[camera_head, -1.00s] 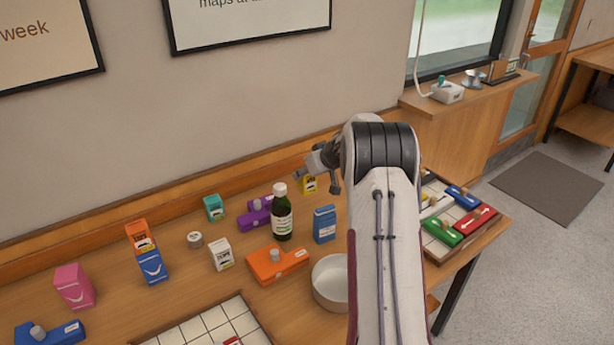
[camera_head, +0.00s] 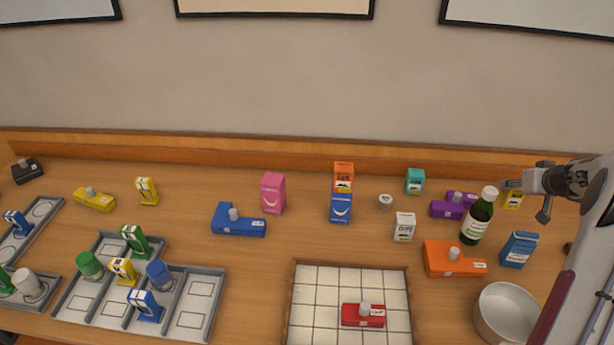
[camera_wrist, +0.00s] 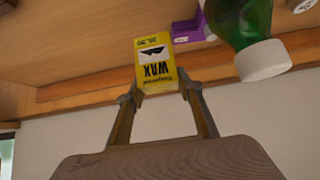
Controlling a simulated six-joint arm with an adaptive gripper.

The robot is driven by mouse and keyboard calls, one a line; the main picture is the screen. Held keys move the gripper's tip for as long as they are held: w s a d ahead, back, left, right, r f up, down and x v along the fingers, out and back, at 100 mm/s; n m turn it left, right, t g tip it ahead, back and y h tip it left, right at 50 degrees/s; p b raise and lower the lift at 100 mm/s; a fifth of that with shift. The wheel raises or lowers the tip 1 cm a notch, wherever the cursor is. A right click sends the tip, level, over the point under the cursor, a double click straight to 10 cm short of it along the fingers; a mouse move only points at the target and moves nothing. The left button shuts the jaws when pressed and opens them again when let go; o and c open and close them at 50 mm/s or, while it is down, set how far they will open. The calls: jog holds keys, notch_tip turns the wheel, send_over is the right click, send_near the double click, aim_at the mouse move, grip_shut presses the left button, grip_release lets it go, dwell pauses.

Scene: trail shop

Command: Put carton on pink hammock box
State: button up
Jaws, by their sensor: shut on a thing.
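A small yellow wax carton (camera_wrist: 155,62) is between the fingertips of my gripper (camera_wrist: 160,92) in the wrist view, and the gripper is shut on it. In the head view the yellow carton (camera_head: 513,198) shows at the right, behind the green bottle, partly hidden by my gripper (camera_head: 524,187). I cannot tell whether it touches the table. The pink hammock box (camera_head: 273,194) stands upright towards the back of the table, left of centre and far to the left of my gripper. Its top is bare.
A dark green bottle (camera_head: 477,218) with a white cap stands close to the carton; purple (camera_head: 452,206), orange (camera_head: 455,260) and blue (camera_head: 519,250) items are nearby. An orange box (camera_head: 343,176) stacked on a blue one (camera_head: 341,207) stands between carton and pink box.

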jog(key=w+a+r+n+y, duration=0.1)
jog(key=w+a+r+n, duration=0.15)
jog(key=a, duration=0.95)
jog(key=w+a+r+n+g+y, duration=0.15)
jog(key=w+a, duration=0.25)
jog(key=a, duration=0.7)
jog(key=w+a+r+n+t+y, duration=0.1)
jog(key=w+a+n+y, duration=0.15)
jog(key=a, duration=0.95)
jog(key=s+a+r+n, duration=0.1)
jog(key=s+a+r, duration=0.1)
jog(key=a, duration=0.9)
jog(key=s+a+r+g+y, duration=0.1)
jog(key=s+a+r, duration=0.1)
jog(key=a, duration=0.9)
jog(key=s+a+r+n+g, duration=0.1)
jog(key=s+a+r, duration=0.1)
jog(key=a, duration=0.9)
jog(key=shift+r+n+y, duration=0.3)
jog(key=shift+r+n, duration=0.05)
jog(key=shift+r, duration=0.3)
jog(key=shift+f, duration=2.5)
jog(key=shift+f, duration=0.1)
